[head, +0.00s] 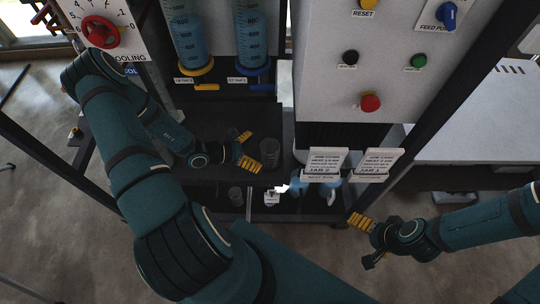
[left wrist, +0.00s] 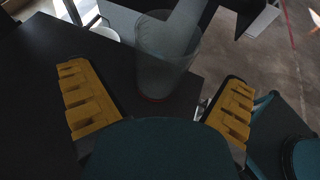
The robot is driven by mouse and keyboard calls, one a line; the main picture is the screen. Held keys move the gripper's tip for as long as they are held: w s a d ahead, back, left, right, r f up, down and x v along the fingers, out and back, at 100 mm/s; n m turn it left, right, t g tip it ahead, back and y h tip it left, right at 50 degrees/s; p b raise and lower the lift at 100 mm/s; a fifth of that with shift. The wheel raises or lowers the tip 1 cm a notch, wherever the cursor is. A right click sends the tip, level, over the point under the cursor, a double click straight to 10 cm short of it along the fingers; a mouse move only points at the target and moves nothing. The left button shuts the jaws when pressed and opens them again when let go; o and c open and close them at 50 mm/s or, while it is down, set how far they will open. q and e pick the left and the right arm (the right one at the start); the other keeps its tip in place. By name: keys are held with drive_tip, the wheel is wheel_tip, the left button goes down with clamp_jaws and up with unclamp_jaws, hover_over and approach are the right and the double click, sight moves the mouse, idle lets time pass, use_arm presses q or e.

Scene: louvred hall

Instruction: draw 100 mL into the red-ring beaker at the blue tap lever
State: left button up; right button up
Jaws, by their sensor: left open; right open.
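A clear beaker (head: 270,153) stands upright on the dark shelf. In the left wrist view the beaker (left wrist: 165,62) shows a red ring at its base and looks empty. My left gripper (head: 249,151) is open just left of it, its yellow fingers pointing at it; in the left wrist view the fingers (left wrist: 160,105) are spread wide, with the beaker ahead between them. The blue tap lever (head: 262,87) is under the right graduated cylinder (head: 252,35), behind the beaker. My right gripper (head: 366,240) is open and empty at the lower right.
A yellow tap lever (head: 207,87) sits under the left cylinder (head: 187,40). Small vessels (head: 235,195) are on a lower level. Label cards (head: 327,163) and a button panel (head: 370,75) are to the right.

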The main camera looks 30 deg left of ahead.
sight(269, 147)
use_arm(q)
drive_tip(key=x, duration=0.2)
drive_tip(key=b+x, duration=0.1)
drive_tip(key=x, duration=0.2)
drive_tip(key=shift+s+d+f, duration=0.15)
drive_tip(key=shift+f, duration=0.15)
drive_tip(key=c, duration=1.2)
